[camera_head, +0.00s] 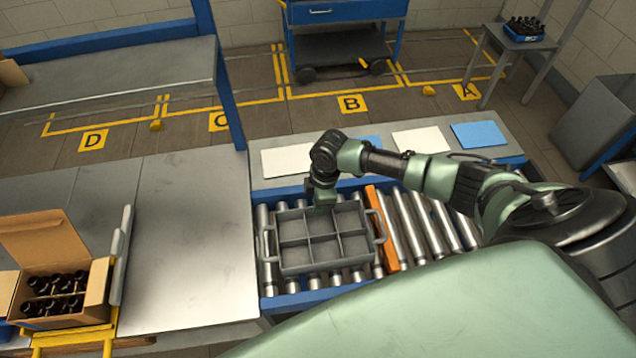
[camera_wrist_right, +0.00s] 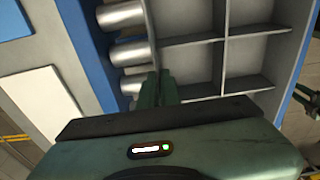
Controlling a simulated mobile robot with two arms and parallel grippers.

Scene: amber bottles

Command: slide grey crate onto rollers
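The grey crate (camera_head: 281,240), with several empty compartments and a handle at each end, lies flat on the metal rollers (camera_head: 410,228) of the conveyor. My right gripper (camera_head: 321,204) reaches down at the crate's far wall. In the right wrist view its two fingers (camera_wrist_right: 158,88) are close together, with the wall of the crate (camera_wrist_right: 196,57) running in between them, so it looks shut on that wall. The rollers also show beside the crate in the wrist view (camera_wrist_right: 128,52).
An orange bar (camera_head: 383,231) crosses the rollers at the crate's right handle. A steel table (camera_head: 185,235) adjoins on the left, with a cardboard box (camera_head: 97,290) of dark bottles. White and blue sheets (camera_head: 480,135) lie on the ledge behind. Rollers right of the bar are clear.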

